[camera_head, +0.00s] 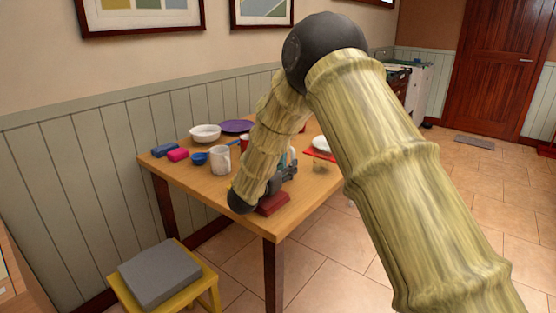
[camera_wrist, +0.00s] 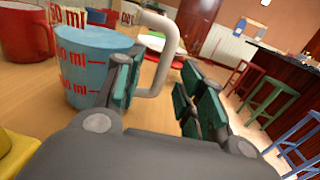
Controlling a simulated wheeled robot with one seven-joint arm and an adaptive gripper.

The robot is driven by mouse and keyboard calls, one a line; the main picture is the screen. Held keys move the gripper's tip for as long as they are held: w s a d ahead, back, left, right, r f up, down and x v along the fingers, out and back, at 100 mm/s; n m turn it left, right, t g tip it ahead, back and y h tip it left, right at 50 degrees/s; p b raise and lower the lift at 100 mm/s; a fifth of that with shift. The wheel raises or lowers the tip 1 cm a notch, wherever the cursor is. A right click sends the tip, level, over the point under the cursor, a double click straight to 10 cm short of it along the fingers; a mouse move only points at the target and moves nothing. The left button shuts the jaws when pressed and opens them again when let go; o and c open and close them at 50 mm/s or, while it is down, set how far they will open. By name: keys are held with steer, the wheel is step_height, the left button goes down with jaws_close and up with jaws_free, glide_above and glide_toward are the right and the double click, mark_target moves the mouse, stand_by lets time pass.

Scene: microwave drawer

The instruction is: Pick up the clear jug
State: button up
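The clear jug (camera_wrist: 90,62) is close in the wrist view at left, with red ml markings and what looks like blue contents. Its pale handle (camera_wrist: 168,50) curves out to the right. My gripper (camera_wrist: 160,92) is open, with teal-padded fingers. The handle shows between the two fingers, and the left finger overlaps the jug's right side in the picture. I cannot tell whether either finger touches it. In the head view my gripper (camera_head: 285,172) is low over the table, and my arm hides most of the jug.
A red mug (camera_wrist: 25,35) stands left of the jug. A cushioned stool (camera_head: 160,272) stands in front.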

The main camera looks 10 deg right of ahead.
steer(key=shift+x, duration=2.2)
steer(key=shift+s+d, duration=0.15)
steer(key=shift+c, duration=0.5)
jaws_close()
steer(key=shift+r, duration=0.1)
